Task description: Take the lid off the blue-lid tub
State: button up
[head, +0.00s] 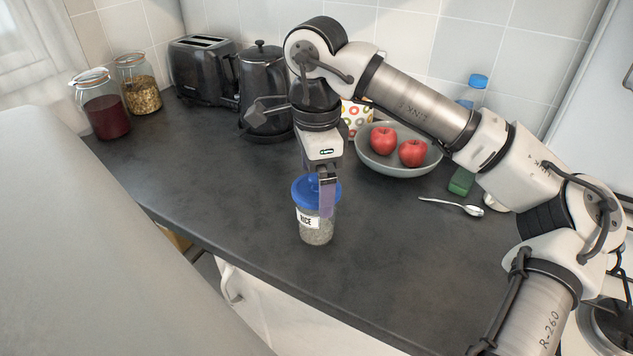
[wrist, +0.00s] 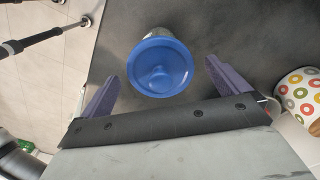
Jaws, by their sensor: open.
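The tub (head: 316,228) is clear, labelled "RICE", and stands upright on the dark counter. Its blue lid (head: 302,190) is on top of it. My gripper (head: 325,200) is above and around the lid's near side in the head view, and one purple finger overlaps the lid and tub. In the wrist view my gripper (wrist: 158,82) is open, with one finger on each side of the lid and a visible gap at both sides. The far finger is mostly hidden in the head view.
A grey bowl (head: 375,165) with two red apples (head: 412,153) stands behind right. A spoon (head: 455,206) and green sponge (head: 462,181) lie right. A kettle (head: 262,90), toaster (head: 203,72) and jars (head: 106,115) stand at the back left. Counter left of the tub is clear.

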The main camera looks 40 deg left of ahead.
jog(key=shift+c, duration=0.3)
jog(key=c, duration=0.9)
jog(key=shift+o, duration=0.2)
jog(key=shift+r, duration=0.1)
